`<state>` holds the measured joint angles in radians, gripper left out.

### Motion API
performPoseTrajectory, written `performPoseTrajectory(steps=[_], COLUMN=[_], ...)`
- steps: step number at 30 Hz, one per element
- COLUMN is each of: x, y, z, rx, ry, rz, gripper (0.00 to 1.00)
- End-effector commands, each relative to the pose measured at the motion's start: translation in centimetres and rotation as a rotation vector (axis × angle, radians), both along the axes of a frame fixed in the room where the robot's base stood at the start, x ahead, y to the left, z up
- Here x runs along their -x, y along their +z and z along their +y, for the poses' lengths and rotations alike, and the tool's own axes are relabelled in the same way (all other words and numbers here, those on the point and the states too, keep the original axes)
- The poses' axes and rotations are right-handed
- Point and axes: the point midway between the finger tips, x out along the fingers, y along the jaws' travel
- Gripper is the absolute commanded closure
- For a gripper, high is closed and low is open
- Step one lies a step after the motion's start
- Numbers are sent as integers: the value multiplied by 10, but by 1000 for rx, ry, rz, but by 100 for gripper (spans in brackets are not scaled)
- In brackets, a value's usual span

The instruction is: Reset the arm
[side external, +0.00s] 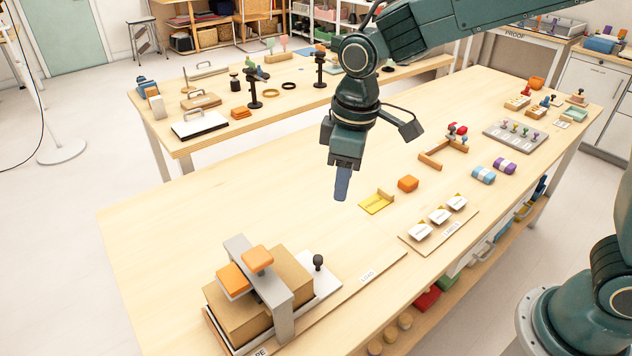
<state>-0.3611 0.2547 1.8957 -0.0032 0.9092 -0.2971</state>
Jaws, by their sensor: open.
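My gripper (342,184) hangs from my dark green arm above the middle of the near wooden table (190,228). It points down and is open, with nothing seen between its fingers. From this side the fingers overlap, so the gap between them is hidden. The gripper is apart from the objects around it.
A cardboard box (240,318) under a grey frame with orange pads stands at the front left. White labelled pieces sit on a wooden board (412,241). A grey peg tray (516,137) is at the back right. The table's left part is clear.

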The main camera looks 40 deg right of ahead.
Motion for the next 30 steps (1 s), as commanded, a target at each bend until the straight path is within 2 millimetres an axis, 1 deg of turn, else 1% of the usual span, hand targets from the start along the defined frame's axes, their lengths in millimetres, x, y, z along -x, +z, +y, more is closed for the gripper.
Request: performPoseTrajectory(steps=[1,6,15,21,30], x=[6,27,72,105,156], y=[11,37,71,84,92], z=[-9,-35,-76,-99,-127], rx=[-8,-28,-64,-87,-121], ry=[-26,-110,-255,-350,-493], rz=[-18,-66,-150,-207,-295], gripper=[59,59,59,59,59])
